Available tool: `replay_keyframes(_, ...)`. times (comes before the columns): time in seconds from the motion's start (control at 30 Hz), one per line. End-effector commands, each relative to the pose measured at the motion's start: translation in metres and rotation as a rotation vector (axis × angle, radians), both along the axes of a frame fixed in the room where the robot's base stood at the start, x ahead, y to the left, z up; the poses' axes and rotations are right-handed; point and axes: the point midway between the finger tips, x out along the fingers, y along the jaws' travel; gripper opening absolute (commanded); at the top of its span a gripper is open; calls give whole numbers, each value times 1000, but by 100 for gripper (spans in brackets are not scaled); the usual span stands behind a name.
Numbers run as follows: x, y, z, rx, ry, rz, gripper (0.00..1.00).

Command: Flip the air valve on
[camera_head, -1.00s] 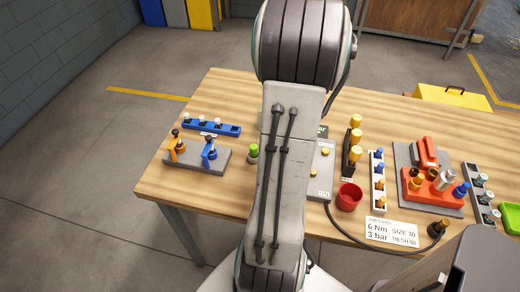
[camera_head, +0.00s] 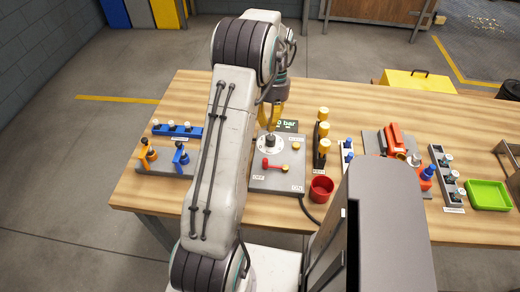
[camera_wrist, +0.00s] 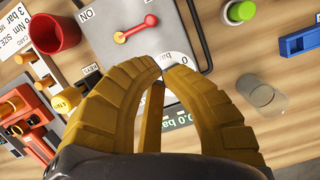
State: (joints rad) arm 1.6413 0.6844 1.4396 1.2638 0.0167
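The air valve is a red lever (camera_head: 275,166) on a grey panel (camera_head: 290,208). In the wrist view the lever (camera_wrist: 137,29) lies across the panel, and an ON label (camera_wrist: 87,14) is printed near the panel's edge. My gripper (camera_head: 269,127) has yellow fingers and hangs over the back of the panel, behind and above the lever. In the wrist view the curved fingertips (camera_wrist: 160,68) come together with nothing held between them. They are apart from the lever. A white gauge (camera_wrist: 182,61) is partly hidden by the fingertips.
A red cup (camera_head: 321,187) stands at the panel's right. Yellow-topped parts (camera_head: 323,130) stand in a dark rack behind it. A small display (camera_head: 287,125) is at the panel's back. Blue and orange tools (camera_head: 165,158) are on the left. A green tray (camera_head: 489,195) is far right.

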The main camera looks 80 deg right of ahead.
Motion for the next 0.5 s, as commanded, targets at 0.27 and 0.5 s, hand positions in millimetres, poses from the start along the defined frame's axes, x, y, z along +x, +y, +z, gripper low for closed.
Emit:
replay_keyframes(0.27, 0, 0, 0, -1, 0, 1, 0)
replay_keyframes(0.5, 1, 2, -6, 2, 0, 1, 0)
